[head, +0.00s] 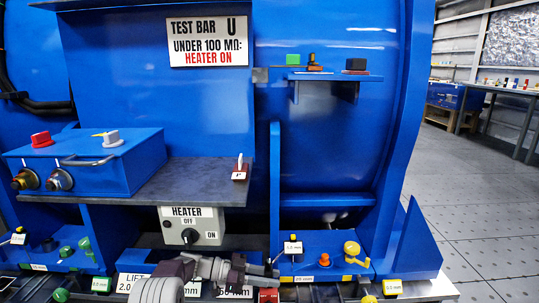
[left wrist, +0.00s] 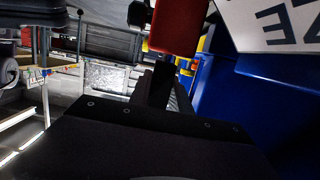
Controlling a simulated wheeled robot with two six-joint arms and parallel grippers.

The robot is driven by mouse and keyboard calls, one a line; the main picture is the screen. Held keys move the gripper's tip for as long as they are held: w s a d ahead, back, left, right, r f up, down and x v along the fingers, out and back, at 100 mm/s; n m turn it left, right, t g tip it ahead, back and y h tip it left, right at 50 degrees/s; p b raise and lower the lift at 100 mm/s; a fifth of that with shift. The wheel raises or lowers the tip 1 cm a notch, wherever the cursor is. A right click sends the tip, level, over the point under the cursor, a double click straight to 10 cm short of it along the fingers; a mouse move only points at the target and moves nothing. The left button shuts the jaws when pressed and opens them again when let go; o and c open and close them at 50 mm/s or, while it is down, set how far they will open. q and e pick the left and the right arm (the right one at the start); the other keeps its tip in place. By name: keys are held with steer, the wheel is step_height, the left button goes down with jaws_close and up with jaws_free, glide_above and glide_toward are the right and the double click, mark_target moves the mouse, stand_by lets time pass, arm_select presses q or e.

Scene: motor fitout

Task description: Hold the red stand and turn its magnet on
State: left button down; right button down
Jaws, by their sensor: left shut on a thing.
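My left gripper (head: 262,271) reaches in from the bottom of the head view, in front of the blue housing's lower ledge. A red block (head: 268,295), which looks like the red stand, shows just below its fingertips, cut by the bottom edge. In the left wrist view the red stand (left wrist: 178,25) is at the top, at the end of my dark gripper (left wrist: 165,85), which is shut on it. A small black knob (left wrist: 138,12) shows beside the red stand. Its setting cannot be told. My right gripper is not in view.
A heater switch box (head: 189,227) is above my left gripper. A blue box (head: 85,165) with knobs sits on a grey shelf to the left. Green and yellow fittings (head: 352,252) and labels line the lower ledge. Open floor (head: 480,200) lies to the right.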

arm_select(q)
steer(key=c, duration=1.1)
jaws_free()
